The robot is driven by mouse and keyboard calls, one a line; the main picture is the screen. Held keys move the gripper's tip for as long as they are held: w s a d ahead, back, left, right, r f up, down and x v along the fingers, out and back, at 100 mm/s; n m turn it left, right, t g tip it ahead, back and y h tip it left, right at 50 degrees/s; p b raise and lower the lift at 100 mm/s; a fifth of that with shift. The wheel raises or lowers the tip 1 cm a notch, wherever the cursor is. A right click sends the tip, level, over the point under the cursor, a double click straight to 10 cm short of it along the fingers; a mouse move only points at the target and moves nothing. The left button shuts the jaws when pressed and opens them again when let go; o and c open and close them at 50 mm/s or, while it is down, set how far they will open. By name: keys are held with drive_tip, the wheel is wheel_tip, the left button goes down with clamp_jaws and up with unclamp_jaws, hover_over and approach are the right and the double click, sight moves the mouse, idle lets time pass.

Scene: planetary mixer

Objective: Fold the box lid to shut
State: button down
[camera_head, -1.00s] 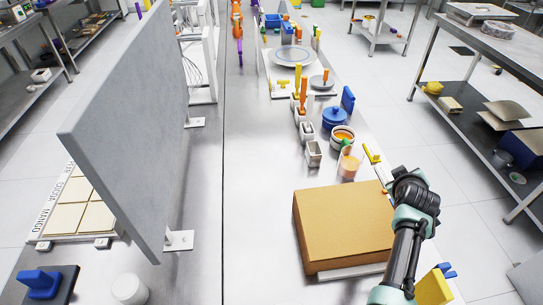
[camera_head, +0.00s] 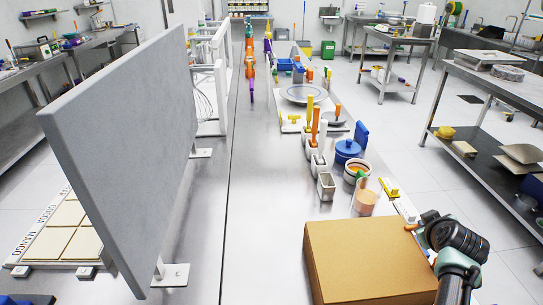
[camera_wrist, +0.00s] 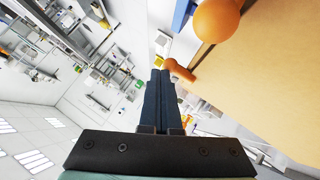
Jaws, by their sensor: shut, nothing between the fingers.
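A brown cardboard box (camera_head: 365,255) stands at the front right of the steel table. Its top shows as a flat, closed-looking surface, and its near end is cut off by the picture's edge. In the wrist view, a broad tan face of the box (camera_wrist: 265,75) fills the upper right. My gripper (camera_wrist: 160,78) is shut and empty, its dark fingers side by side near the edge of that face. I cannot tell if they touch it. In the head view, my wrist is beside the box's right edge, and the fingertips are not clear.
Orange rounded parts (camera_wrist: 216,20) show by the box edge in the wrist view. Behind the box are a glass of orange contents (camera_head: 365,200), a blue pot (camera_head: 347,151) and small white containers (camera_head: 325,186). A grey panel (camera_head: 120,140) stands left. The table between is clear.

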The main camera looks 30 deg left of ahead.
drive_tip(key=shift+s+f, duration=0.2)
drive_tip(key=shift+f, duration=0.3)
drive_tip(key=shift+s+a+f+p, duration=0.35)
drive_tip(key=shift+s+a+p, duration=0.15)
drive_tip(key=shift+p, duration=0.2)
drive_tip(key=s+d+r+p, duration=0.1)
drive_tip(key=s+d+r, duration=0.1)
drive_tip(key=r, duration=0.4)
drive_tip(key=s+d+r+p, duration=0.1)
drive_tip(key=s+d+r, duration=0.1)
drive_tip(key=r, duration=0.4)
drive_tip(key=shift+s+d+r, duration=0.35)
drive_tip(key=shift+d+r, duration=0.05)
drive_tip(key=shift+d, duration=0.1)
drive_tip(key=shift+r, duration=0.1)
